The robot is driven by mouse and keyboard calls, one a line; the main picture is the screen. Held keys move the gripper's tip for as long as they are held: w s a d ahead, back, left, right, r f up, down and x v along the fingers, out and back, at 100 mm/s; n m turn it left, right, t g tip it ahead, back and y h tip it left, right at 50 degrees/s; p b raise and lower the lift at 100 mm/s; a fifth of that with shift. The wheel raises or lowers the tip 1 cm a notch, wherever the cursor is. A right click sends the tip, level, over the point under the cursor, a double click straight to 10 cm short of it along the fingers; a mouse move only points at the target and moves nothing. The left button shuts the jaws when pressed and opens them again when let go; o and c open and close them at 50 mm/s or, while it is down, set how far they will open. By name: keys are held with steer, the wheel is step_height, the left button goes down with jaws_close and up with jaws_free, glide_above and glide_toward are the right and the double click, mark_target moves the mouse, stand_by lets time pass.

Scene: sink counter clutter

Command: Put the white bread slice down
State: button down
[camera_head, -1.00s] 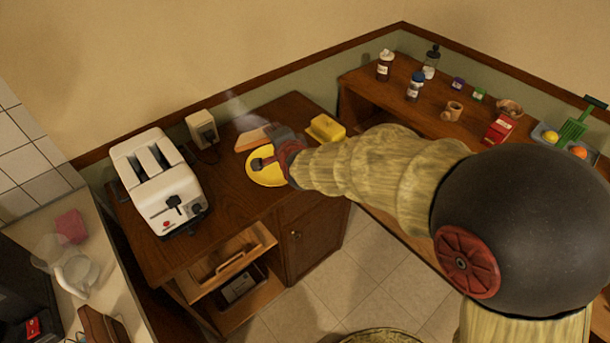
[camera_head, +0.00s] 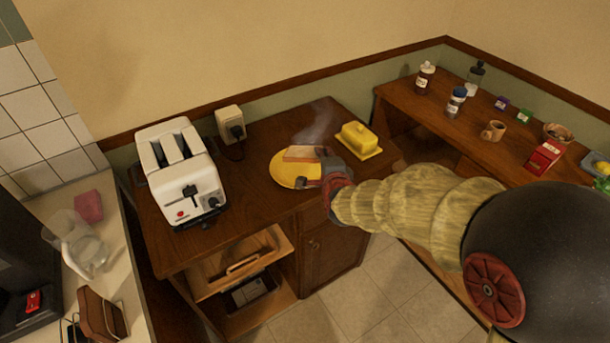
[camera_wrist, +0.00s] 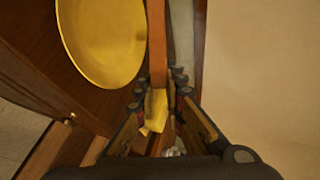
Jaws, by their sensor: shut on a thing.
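The white bread slice (camera_head: 303,153) is held upright at the far side of the yellow plate (camera_head: 281,174); I cannot tell whether it touches the plate. In the wrist view it shows edge-on as a brown strip of crust (camera_wrist: 157,45) running between the fingers, beside the yellow plate (camera_wrist: 110,35). My gripper (camera_head: 314,167) is shut on the slice, over the right part of the plate; its fingertips also show in the wrist view (camera_wrist: 159,86). The slice's lower edge is partly hidden by the gripper.
A white toaster (camera_head: 180,178) stands left of the plate, with a wall socket (camera_head: 230,123) behind. A yellow butter dish (camera_head: 358,139) is close to the right of the gripper. Bare wooden counter (camera_head: 245,205) lies left and in front of the plate.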

steer(key=shift+f+b, duration=2)
steer(key=shift+f, duration=0.3)
steer(key=c, duration=2)
jaws_free()
steer(key=shift+c, duration=0.2)
steer(key=shift+s+r, duration=0.1)
steer(key=p+v, duration=0.1)
steer(key=v, duration=0.6)
steer(key=shift+s, duration=0.35)
steer(key=shift+d+r, duration=0.1)
